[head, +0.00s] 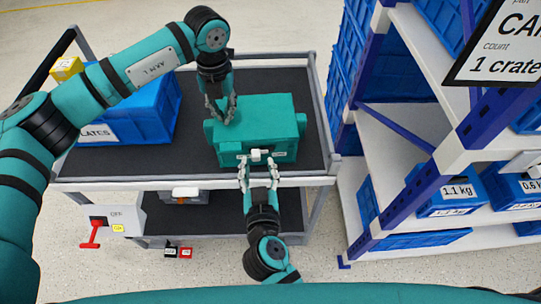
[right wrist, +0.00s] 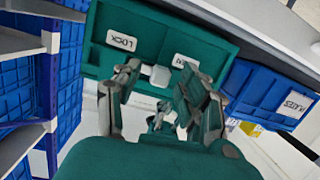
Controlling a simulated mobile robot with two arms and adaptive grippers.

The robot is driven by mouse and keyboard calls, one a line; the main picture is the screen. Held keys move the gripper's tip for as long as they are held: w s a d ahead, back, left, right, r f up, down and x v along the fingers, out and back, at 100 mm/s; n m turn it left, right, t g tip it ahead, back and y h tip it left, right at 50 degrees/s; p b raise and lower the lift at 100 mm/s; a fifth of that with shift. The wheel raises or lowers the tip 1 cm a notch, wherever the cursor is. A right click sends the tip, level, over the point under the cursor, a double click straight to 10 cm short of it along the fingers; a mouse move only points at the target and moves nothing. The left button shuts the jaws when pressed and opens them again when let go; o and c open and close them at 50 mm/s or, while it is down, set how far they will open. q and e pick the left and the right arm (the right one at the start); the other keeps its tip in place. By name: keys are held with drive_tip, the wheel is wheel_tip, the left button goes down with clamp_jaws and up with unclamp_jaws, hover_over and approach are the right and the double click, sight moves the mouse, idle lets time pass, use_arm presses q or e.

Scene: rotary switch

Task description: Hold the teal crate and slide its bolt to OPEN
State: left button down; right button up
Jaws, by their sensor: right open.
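The teal crate (head: 265,112) sits on the dark cart top and also shows in the right wrist view (right wrist: 100,70). A pale bolt knob (head: 257,155) is on its front face. In the right wrist view the knob (right wrist: 159,76) lies between the LOCK label (right wrist: 121,40) and a second label (right wrist: 186,62), partly hidden by a finger. My right gripper (head: 259,183) is open, its fingers on either side of the knob; contact is unclear. My left gripper (head: 221,112) points down at the crate's top left part; whether it grips is unclear.
A shelf rack (head: 395,150) with blue bins stands right. A red lever (head: 92,236) marked OFF is at front left.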

use_arm(q)
drive_tip(key=shift+f, duration=0.2)
use_arm(e)
drive_tip(key=shift+m, duration=0.3)
drive_tip(key=shift+s+a+r, duration=0.2)
drive_tip(key=shift+s+r, duration=0.1)
drive_tip(key=shift+s, duration=0.5)
drive_tip(key=shift+s+a+r, duration=0.15)
drive_tip(key=shift+s+r, duration=0.1)
drive_tip(key=shift+s, duration=0.6)
drive_tip(key=shift+s+a+r, duration=0.2)
drive_tip(key=shift+s+r, duration=0.1)
drive_tip(key=shift+s, duration=0.5)
use_arm(q)
drive_tip(key=shift+r, duration=0.1)
drive_tip(key=shift+w+r+p, duration=0.15)
drive_tip(key=shift+r+p, duration=0.4)
drive_tip(key=shift+r, duration=0.3)
drive_tip(key=shift+r+p, duration=0.95)
drive_tip(key=shift+r, duration=1.25)
use_arm(e)
drive_tip(key=shift+w+r, duration=0.1)
drive_tip(key=shift+r, duration=1.3)
use_arm(q)
drive_tip(key=shift+f, duration=0.1)
